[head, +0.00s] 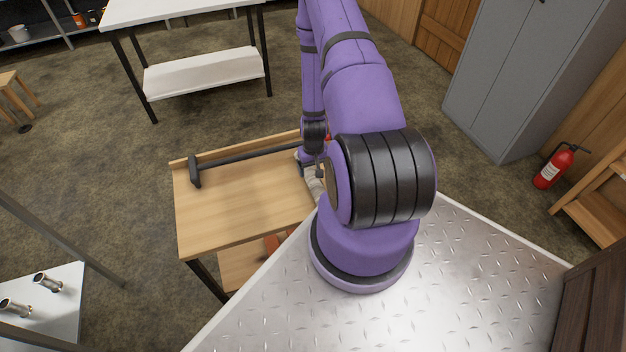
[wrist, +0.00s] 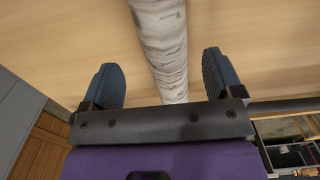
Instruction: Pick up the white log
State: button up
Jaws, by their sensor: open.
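The white log (wrist: 163,50) is a pale birch-like stick with dark marks. In the wrist view it runs from the top edge down between the two fingers of my gripper (wrist: 168,82), with a gap on each side. My gripper is open. In the head view a short piece of the log (head: 313,183) shows on the wooden table (head: 225,215), beside my arm. The rest of the log and most of my gripper are hidden behind my arm there.
A black long-handled tool (head: 245,157) lies along the table's back edge. Orange-red items (head: 272,243) sit on the shelf below. A white-topped workbench (head: 170,10), a grey cabinet (head: 510,75) and a fire extinguisher (head: 553,167) stand farther off. The table's left half is mostly clear.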

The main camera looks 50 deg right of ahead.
aim_at(313, 174)
jog(key=shift+a+f, duration=0.2)
jog(key=shift+f, duration=2.75)
jog(key=shift+c, duration=0.2)
jog(key=c, duration=1.2)
jog(key=shift+o, duration=0.2)
jog(key=shift+w+r, duration=0.1)
